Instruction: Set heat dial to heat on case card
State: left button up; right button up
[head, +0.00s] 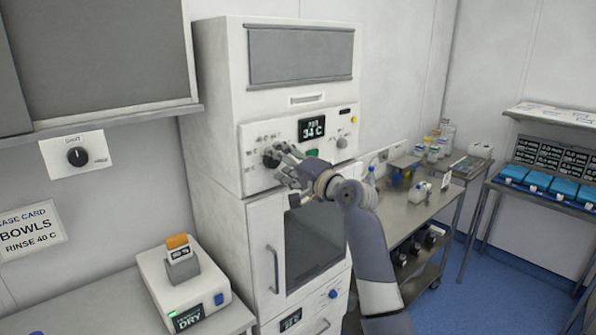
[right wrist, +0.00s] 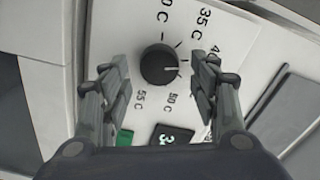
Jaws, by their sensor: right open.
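The heat dial (right wrist: 158,65) is a round black knob on a white panel, ringed by temperature labels; 35 C, 50 C and 55 C are readable. A pale mark shows at its right side; the label there is partly hidden by a finger. My right gripper (right wrist: 160,82) is open, its fingers on either side of the dial, apart from it. In the head view my right gripper (head: 283,165) is at the panel of the tall white cabinet and partly covers the dial. The case card (head: 31,231) on the left wall reads BOWLS, RINSE 40 C. My left gripper is out of view.
The panel display (head: 312,127) reads 34 C. The cabinet door (head: 262,255) with its handle is below. Another dial (head: 76,156) is on the left wall. A white device (head: 184,285) sits on the left counter. A cart (head: 415,215) with bottles stands at right.

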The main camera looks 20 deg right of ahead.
jog(key=v, duration=1.1)
jog(key=shift+f, duration=0.1)
notch_tip(320, 180, down, 42)
jog(key=n+g+h+b, duration=0.1)
jog(key=g+h+b, duration=0.3)
jog(key=g, duration=0.2)
jog(key=s+f+n+g+h+b, duration=0.1)
jog(key=s+f, duration=0.4)
jog(key=f, duration=0.4)
jog(key=s+f+n+g, duration=0.1)
jog(key=s+f, duration=0.3)
jog(key=f, duration=0.4)
jog(key=s+a+f+n+g+h+b, duration=0.1)
jog(key=s+a+f+n+g+b, duration=0.2)
jog(key=s+f, duration=1.95)
jog(key=s+f+n+g, duration=0.2)
jog(key=s+f, duration=0.3)
jog(key=s, duration=0.8)
jog(key=s+f+n+g+b, duration=0.1)
jog(key=s+f+n+g, duration=0.2)
jog(key=s, duration=1.1)
jog(key=shift+s+a+f+n, duration=0.25)
jog(key=shift+a+f+n, duration=0.1)
jog(key=shift+f+n, duration=0.5)
